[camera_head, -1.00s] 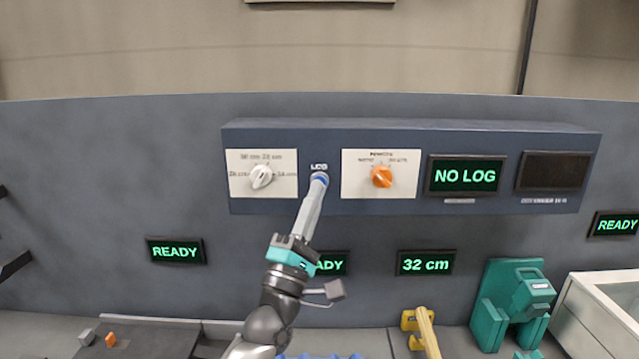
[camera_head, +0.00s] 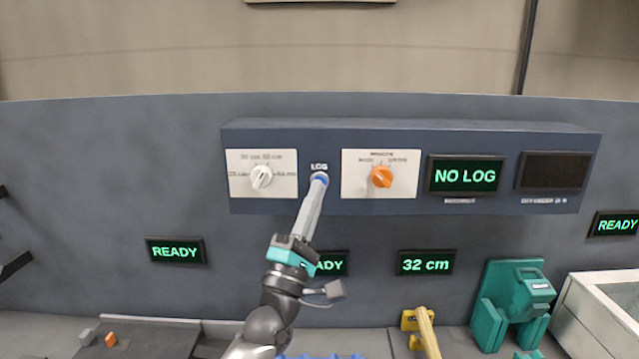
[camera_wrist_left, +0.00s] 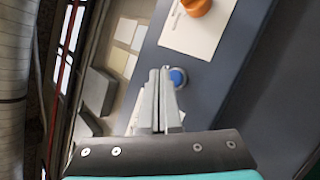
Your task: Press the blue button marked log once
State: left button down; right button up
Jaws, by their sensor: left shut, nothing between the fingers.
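The blue log button (camera_head: 320,176) sits on the dark panel box under the label "LOG", between two white dial plates. My left gripper (camera_head: 319,182) is shut and empty, with its fingertips in front of the lower part of the button. In the left wrist view the blue button (camera_wrist_left: 178,77) shows just beside the shut fingertips (camera_wrist_left: 160,72); I cannot tell whether they touch it. The log display (camera_head: 465,175) reads "NO LOG". My right gripper is not in view.
A white knob (camera_head: 262,177) is left of the button and an orange knob (camera_head: 382,177) is right of it. A dark blank display (camera_head: 553,171) is at the panel's right. A teal machine (camera_head: 513,305) and a yellow holder (camera_head: 411,321) stand below.

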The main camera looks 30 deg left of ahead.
pick_arm(q)
jog(key=shift+w, duration=0.1)
jog(key=shift+w+a, duration=0.25)
jog(key=shift+w, duration=0.05)
jog(key=shift+w+a+b, duration=0.15)
jog(key=shift+w+b, duration=0.15)
jog(key=shift+b, duration=0.05)
dwell(0.8)
jog(key=shift+s, duration=0.1)
jog(key=shift+s+d+p, duration=0.35)
jog(key=shift+s+d, duration=0.05)
jog(key=shift+s, duration=0.2)
jog(key=s+d, duration=0.1)
jog(key=s+p, duration=0.1)
jog(key=s, duration=0.1)
jog(key=s+d, duration=0.1)
jog(key=shift+s+d+p, duration=0.15)
jog(key=shift+d+p, duration=0.15)
